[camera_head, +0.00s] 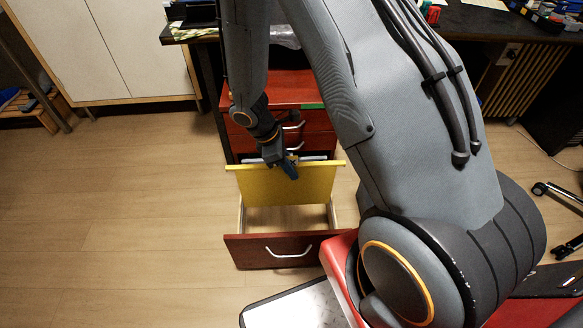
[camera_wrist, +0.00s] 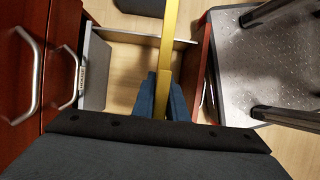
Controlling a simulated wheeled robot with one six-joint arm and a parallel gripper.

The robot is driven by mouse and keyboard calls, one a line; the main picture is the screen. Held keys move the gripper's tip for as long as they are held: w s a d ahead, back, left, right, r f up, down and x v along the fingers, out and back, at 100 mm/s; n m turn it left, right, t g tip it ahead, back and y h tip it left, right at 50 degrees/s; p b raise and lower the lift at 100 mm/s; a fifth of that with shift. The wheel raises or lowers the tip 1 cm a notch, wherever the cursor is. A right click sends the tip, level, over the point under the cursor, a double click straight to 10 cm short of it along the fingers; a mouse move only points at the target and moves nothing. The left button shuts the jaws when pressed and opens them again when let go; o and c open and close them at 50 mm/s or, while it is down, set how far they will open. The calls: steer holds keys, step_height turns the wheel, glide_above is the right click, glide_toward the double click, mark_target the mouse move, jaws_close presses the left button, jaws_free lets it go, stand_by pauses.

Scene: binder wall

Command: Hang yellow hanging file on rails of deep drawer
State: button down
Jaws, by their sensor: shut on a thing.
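The yellow hanging file (camera_head: 290,186) hangs from my gripper (camera_head: 290,170), which is shut on its top edge. The file is upright and spans the width of the open deep drawer (camera_head: 285,250), above or just inside it. In the wrist view the yellow file (camera_wrist: 169,35) runs between the two blue fingers (camera_wrist: 163,95). The drawer side rails (camera_head: 332,213) show below the file. I cannot tell whether the file's hooks touch the rails. Behind the yellow file, a grey hanging file (camera_wrist: 95,70) sits at the back of the drawer.
The red cabinet (camera_head: 285,88) with shut upper drawers and metal handles stands behind the open drawer. A dark desk (camera_head: 490,22) is above right. A grey textured step or plate (camera_wrist: 260,70) lies right of the drawer in the wrist view. Wooden floor at left is clear.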

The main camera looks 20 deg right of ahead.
steer(key=shift+f+b, duration=0.75)
steer(key=shift+f, duration=0.85)
steer(key=b, duration=0.3)
glide_above(293, 204)
steer(key=shift+w+a+f, duration=0.15)
steer(key=shift+f, duration=0.95)
steer(key=shift+w+a+f, duration=0.1)
steer(key=shift+f, duration=0.95)
steer(key=shift+f+b, duration=1.9)
steer(key=shift+f, duration=0.85)
steer(key=shift+f+b, duration=2.05)
steer(key=shift+f, duration=0.8)
